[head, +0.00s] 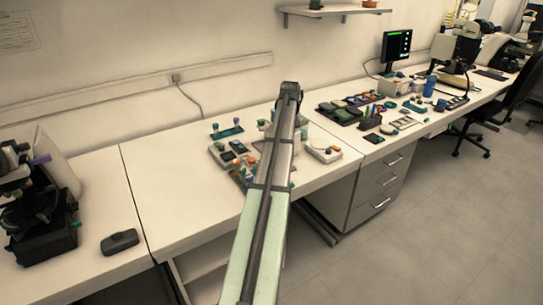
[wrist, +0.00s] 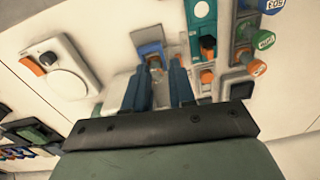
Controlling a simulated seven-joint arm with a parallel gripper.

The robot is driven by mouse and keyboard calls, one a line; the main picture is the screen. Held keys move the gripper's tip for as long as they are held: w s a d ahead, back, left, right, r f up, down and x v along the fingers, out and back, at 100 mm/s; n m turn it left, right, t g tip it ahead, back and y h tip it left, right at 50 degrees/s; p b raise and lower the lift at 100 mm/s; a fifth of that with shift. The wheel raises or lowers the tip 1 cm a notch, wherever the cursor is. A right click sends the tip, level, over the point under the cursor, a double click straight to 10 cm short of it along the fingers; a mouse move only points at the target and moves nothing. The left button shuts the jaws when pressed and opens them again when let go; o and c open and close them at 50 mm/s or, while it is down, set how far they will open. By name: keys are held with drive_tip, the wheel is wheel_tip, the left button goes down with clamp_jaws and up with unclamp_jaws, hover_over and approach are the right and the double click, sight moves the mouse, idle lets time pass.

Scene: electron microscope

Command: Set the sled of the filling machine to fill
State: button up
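My gripper (wrist: 162,68) shows in the wrist view with two dark blue fingers spread apart, a gap between them. Just beyond the fingertips is a small blue-framed part with an orange piece (wrist: 154,62), partly covered by the fingers; I cannot tell whether they touch it. I cannot clearly tell which part is the filling machine's sled or how it is set. In the head view, my arm hides the gripper and part of the device cluster (head: 240,157).
Labelled green and blue caps (wrist: 264,40) stand at the right. In the head view, trays (head: 350,108) fill the bench to the right; bare bench (head: 170,170) lies left.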

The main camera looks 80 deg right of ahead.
drive_tip(key=w+f+t+h, duration=0.1)
drive_tip(key=w+f, duration=0.1)
drive_tip(key=f, duration=0.2)
drive_tip(key=w+d+f+t+h, duration=0.1)
drive_tip(key=w+f, duration=0.1)
drive_tip(key=f, duration=0.2)
drive_tip(key=w+d+f+n+h, duration=0.1)
drive_tip(key=w+f, duration=0.1)
drive_tip(key=f, duration=0.2)
drive_tip(key=shift+w+d+f+t, duration=0.2)
drive_tip(key=shift+f+t, duration=0.15)
drive_tip(key=shift+t, duration=0.05)
idle(0.3)
clamp_jaws()
idle(0.4)
